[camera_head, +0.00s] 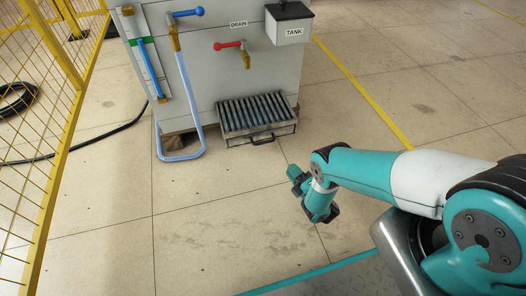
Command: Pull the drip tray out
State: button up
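The drip tray (240,117) is a dark slatted tray low on the front of the grey machine. A thin bar handle (262,137) runs along its front edge, just above the floor. The tray sticks out a little from the machine front. My arm reaches in from the right, and its end with my gripper (318,207) hangs over the floor, in front and to the right of the tray. It is apart from the tray and handle. The fingers are too small and dark to tell whether they are open or shut.
The grey machine (222,75) carries a blue-handled valve (187,13), a red-handled drain valve (229,46) and a tank box (289,30). A clear hose (187,95) loops down left of the tray. A yellow mesh fence (45,130) stands at left. The floor before the tray is clear.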

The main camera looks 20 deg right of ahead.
jog(key=f, duration=0.1)
jog(key=b, duration=1.3)
send_near(263, 142)
jog(key=shift+n+y, duration=0.3)
jog(key=shift+y, duration=0.1)
jog(key=x, duration=0.2)
jog(key=f+x, duration=0.1)
jog(key=x, duration=0.5)
jog(key=shift+w+d+f, duration=0.15)
jog(key=shift+w+f, duration=0.1)
jog(key=shift+w, duration=0.2)
jog(key=shift+w+a+r+b, duration=0.2)
jog(key=shift+w+r+b, duration=0.05)
jog(key=shift+w+b, duration=0.2)
jog(key=shift+w+a+r, duration=0.1)
jog(key=shift+w+r, duration=0.1)
jog(key=shift+r, duration=0.05)
grip_shut()
